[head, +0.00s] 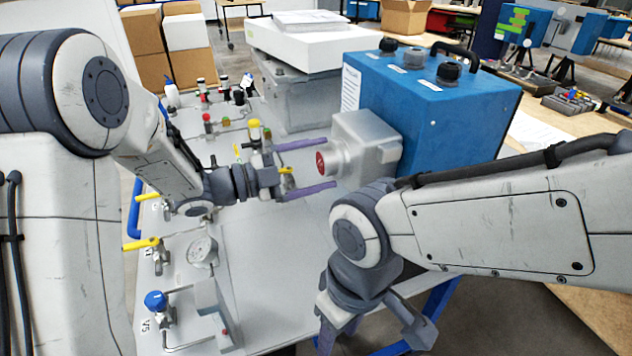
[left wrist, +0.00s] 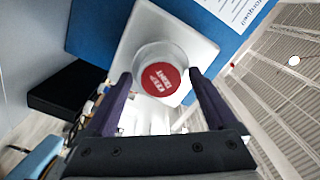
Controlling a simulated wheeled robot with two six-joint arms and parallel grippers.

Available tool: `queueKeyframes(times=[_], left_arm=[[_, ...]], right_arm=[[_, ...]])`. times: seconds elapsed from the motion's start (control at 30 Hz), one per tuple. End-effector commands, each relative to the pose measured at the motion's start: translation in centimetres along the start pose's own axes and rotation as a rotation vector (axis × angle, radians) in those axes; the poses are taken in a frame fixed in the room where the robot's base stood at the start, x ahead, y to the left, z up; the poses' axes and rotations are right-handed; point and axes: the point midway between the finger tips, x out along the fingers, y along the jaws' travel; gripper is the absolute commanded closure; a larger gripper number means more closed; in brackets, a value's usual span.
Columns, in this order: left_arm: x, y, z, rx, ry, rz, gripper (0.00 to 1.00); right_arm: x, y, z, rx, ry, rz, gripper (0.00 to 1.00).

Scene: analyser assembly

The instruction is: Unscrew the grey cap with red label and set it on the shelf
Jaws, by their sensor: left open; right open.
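The grey cap with a red label (head: 326,161) sticks out to the left from a grey metal block (head: 366,135) on the side of a blue box (head: 440,105). In the left wrist view the cap's red label (left wrist: 161,79) faces me. My left gripper (head: 330,164) is open, with its purple fingers pointing at the cap. In the left wrist view its fingertips lie on either side of the cap's lower part; I cannot tell whether they touch it. My right gripper (head: 368,335) is open, empty and low at the front, partly cut off by the picture's bottom edge.
A grey table (head: 270,275) carries a gauge (head: 203,251), yellow-handled valves (head: 142,244) and a blue-knobbed valve (head: 156,301) along its left side. A large grey case with a white box (head: 310,45) stands behind. Several black-knobbed caps (head: 449,72) top the blue box.

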Motion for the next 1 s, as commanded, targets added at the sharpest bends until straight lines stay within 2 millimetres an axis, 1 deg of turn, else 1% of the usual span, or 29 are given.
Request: queueKeyframes(times=[0.03, 0.5, 0.6, 0.7, 0.97, 1.0], left_arm=[[0.0, 0.6, 0.4, 0.048, 0.001, -0.001, 0.09], [0.0, 0.6, 0.3, 0.454, 0.002, -0.002, 0.09], [0.0, 0.5, 0.3, 0.526, 0.001, -0.002, 0.09], [0.0, 0.3, 0.2, 0.572, 0.001, 0.0, 0.09], [0.0, 0.0, -0.1, 0.585, 0.001, 0.0, 0.09], [0.0, 0.0, 0.0, 0.585, 0.001, 0.0, 0.13]], right_arm=[[1.6, 0.1, 0.1, 0.0, 0.0, 0.0, 0.5], [8.6, 0.6, 0.5, 0.0, 0.0, 0.0, 0.5], [9.8, 0.7, 0.5, 0.0, 0.0, 0.0, 0.5], [10.3, 0.8, 0.6, 0.0, 0.0, 0.0, 0.5], [10.1, 0.7, 0.5, 0.0, 0.0, 0.0, 0.5], [10.1, 0.7, 0.5, 0.0, 0.0, 0.0, 0.5]])
